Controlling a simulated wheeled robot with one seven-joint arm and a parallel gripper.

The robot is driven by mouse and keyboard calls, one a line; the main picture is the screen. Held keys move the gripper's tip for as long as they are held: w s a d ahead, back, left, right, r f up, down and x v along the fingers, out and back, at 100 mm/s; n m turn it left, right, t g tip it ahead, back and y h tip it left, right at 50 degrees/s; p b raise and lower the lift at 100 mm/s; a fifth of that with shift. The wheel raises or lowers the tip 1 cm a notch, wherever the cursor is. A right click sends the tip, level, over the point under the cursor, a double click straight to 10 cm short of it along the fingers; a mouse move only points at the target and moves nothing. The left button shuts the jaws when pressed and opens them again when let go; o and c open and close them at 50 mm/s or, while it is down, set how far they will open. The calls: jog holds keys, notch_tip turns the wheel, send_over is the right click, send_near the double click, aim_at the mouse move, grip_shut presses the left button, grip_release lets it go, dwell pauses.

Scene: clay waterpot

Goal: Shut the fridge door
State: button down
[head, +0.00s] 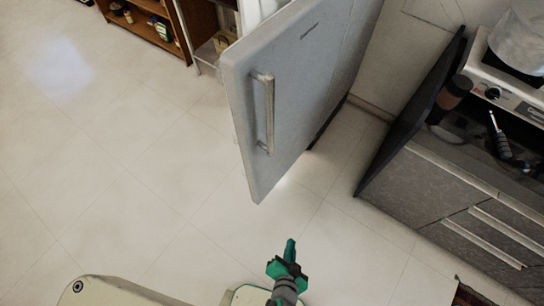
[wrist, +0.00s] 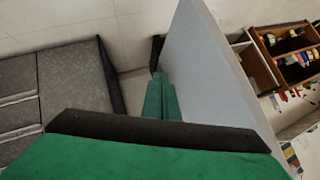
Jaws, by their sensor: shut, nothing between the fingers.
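The fridge door (head: 290,90) is grey-white and stands open in the head view, swung out toward me with its vertical handle (head: 268,112) on the face turned to me. A narrow strip of the white interior shows behind its top edge. In the wrist view the door (wrist: 205,70) rises just right of my fingers. My green gripper (head: 290,246) is below the door's lower corner in the head view, apart from the handle. Its fingers (wrist: 160,98) are shut and empty. Whether they touch the door cannot be told.
A grey cabinet (head: 450,190) with a stove (head: 505,90) above stands at the right, its dark side panel (head: 408,125) near the fridge. A wooden shelf (head: 155,25) with small items stands at the top left. The tiled floor (head: 110,150) at left is clear.

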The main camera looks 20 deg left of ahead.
jog(key=w+a+f+m+g+y, duration=0.1)
jog(key=w+a+f+m+y, duration=0.15)
jog(key=w+f+y, duration=0.35)
jog(key=n+g+y, duration=0.2)
jog(key=n+y, duration=0.2)
jog(key=y, duration=0.6)
send_near(263, 152)
jog(key=shift+m, duration=0.25)
jog(key=x, duration=0.6)
jog(key=shift+a+r, duration=0.25)
jog(key=shift+r, duration=0.1)
jog(key=shift+a, duration=0.1)
